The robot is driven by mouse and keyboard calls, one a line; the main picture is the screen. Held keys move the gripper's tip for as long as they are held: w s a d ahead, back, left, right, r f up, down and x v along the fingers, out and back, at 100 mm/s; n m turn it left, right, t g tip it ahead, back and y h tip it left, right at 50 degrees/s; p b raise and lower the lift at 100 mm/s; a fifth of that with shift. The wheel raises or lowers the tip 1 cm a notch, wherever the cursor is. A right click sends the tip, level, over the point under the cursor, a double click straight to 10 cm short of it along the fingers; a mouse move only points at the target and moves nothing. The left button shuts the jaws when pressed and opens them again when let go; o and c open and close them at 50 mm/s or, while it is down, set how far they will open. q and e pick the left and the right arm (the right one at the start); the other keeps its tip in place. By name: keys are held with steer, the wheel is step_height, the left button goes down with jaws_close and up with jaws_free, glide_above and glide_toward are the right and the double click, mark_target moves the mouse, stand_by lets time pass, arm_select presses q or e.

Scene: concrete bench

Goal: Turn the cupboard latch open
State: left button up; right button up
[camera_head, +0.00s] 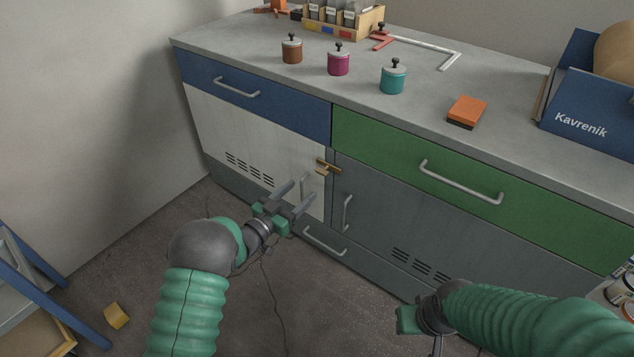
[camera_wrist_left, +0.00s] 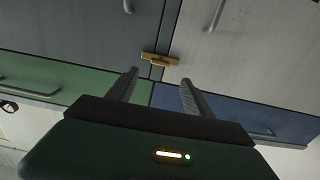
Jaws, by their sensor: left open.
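The brass cupboard latch (camera_head: 327,167) sits at the top of the seam between the white door (camera_head: 240,140) and the grey door (camera_head: 385,215). Its bar lies across the seam in the left wrist view (camera_wrist_left: 159,59). Both doors look shut. My left gripper (camera_head: 301,193) is open and empty, in front of the white door, below and left of the latch. In the left wrist view its two fingers (camera_wrist_left: 158,82) point toward the latch with a gap between them. My right gripper (camera_head: 420,318) is low at the front; its fingers are mostly hidden.
A blue drawer (camera_head: 290,108) and a green drawer (camera_head: 400,150) are above the doors. Door handles (camera_head: 347,213) stand out beside the seam. The benchtop holds several lidded jars (camera_head: 339,62), an orange block (camera_head: 467,110) and a blue box (camera_head: 585,110). A blue-framed stand (camera_head: 40,270) is at left.

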mark_target(320, 173)
arm_select(q)
steer(key=b+x, duration=0.3)
steer(key=x, duration=0.6)
steer(key=shift+c, duration=0.4)
jaws_close()
